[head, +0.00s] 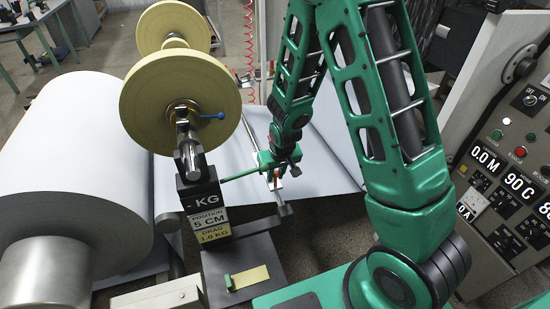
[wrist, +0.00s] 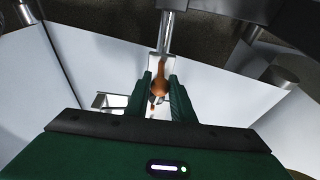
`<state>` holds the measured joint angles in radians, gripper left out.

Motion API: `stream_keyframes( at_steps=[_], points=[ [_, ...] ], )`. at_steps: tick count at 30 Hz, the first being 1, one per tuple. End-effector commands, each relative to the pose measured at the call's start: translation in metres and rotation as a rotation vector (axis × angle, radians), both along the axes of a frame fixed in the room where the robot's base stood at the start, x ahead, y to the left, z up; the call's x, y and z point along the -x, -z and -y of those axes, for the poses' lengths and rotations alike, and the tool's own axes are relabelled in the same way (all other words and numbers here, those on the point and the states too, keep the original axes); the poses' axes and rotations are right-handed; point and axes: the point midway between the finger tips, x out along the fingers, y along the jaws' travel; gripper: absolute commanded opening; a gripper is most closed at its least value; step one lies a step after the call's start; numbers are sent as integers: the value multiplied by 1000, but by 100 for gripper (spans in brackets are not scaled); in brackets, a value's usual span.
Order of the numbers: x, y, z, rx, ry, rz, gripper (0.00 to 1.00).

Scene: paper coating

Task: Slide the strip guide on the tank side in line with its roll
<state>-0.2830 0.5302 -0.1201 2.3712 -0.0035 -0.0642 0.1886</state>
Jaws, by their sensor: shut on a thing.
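My gripper (head: 275,170) is over the white paper web, on a small strip guide carried by a metal rail (head: 247,140). In the wrist view my gripper (wrist: 160,93) has its two green fingers closed around the guide's orange-brown knob (wrist: 159,82). The guide's pale plate (wrist: 155,62) shows just beyond the fingertips, at the end of the rail's visible part. Two yellow strip rolls (head: 150,85) sit on a shaft to the left of my gripper, one nearer and one farther. My fingers partly hide the guide, and its alignment with a roll cannot be told.
A large white paper roll (head: 65,165) fills the left. A control panel (head: 510,150) with dials and displays is at the right.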

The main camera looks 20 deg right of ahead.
Motion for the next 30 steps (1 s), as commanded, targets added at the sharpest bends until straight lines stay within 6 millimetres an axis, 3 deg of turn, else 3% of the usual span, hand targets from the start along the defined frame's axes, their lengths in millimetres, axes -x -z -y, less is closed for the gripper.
stream_keyframes(
  at_steps=[16, 17, 18, 30],
  points=[
    [15, 0, 0, 1, 0, -1, 0],
    [14, 0, 0, 1, 0, -1, 29],
    [14, 0, 0, 1, 0, -1, 38],
    [15, -5, 0, 0, 0, 1, 41]
  ],
)
